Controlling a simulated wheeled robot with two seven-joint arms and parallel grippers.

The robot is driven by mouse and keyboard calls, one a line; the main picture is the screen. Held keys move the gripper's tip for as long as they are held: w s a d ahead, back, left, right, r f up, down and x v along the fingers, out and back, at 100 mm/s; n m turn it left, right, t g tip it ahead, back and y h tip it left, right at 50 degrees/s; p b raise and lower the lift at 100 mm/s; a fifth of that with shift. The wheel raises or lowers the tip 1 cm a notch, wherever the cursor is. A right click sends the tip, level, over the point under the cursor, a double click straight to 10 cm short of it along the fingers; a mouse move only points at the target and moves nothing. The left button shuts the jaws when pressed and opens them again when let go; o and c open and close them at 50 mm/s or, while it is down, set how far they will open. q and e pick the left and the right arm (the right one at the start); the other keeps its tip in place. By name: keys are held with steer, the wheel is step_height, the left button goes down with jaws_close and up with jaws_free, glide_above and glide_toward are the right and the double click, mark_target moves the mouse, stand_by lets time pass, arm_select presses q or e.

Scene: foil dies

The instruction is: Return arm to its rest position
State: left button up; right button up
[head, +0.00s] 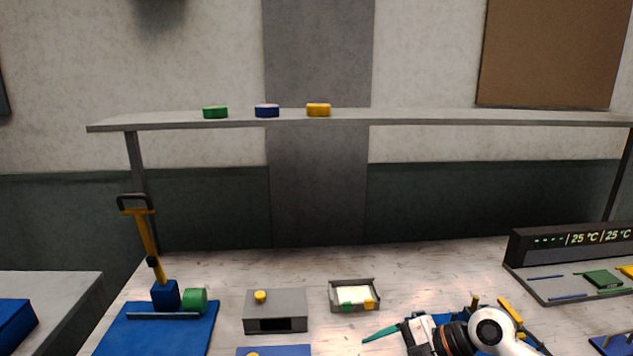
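My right arm comes in from the lower right. Its white and black gripper (402,329) points left over the table. A slim teal piece (380,333) sticks out at its tip. I cannot tell whether this is a finger or a held thing, nor whether the gripper is open or shut. My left gripper is not in view.
A blue base (150,337) with a yellow-levered press (150,245) and green roll (194,300) stands left. A grey box (276,325) with a yellow knob and a small tray (335,307) stand mid-table. A shelf (450,117) holds three discs. A display (570,243) stands right.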

steer(key=s+a+r+t+y, duration=0.2)
steer(key=a+r+t+y, duration=0.1)
steer(key=a+r+y, duration=0.3)
steer(key=d+r+m+t+h, duration=0.1)
steer(key=d+r+m+t, duration=0.4)
steer(key=m+t, duration=0.55)
steer(key=s+d+f+m+h, duration=0.3)
steer(key=d+f+m+h, duration=0.9)
steer(key=h, duration=0.5)
steer(key=s+a+f+g+y, duration=0.1)
steer(key=s+a+f+g, duration=0.1)
steer(key=s+f+g, duration=0.55)
steer(key=s+a+f+g+y, duration=0.1)
steer(key=s+f+g, duration=0.55)
steer(key=s, duration=0.65)
step_height(320, 180, down, 27)
steer(key=s, duration=0.2)
steer(key=s+d+f+g, duration=0.1)
steer(key=s+d+f, duration=0.2)
steer(key=s+f, duration=1.2)
steer(key=shift+s+f, duration=0.3)
steer(key=shift+s, duration=0.2)
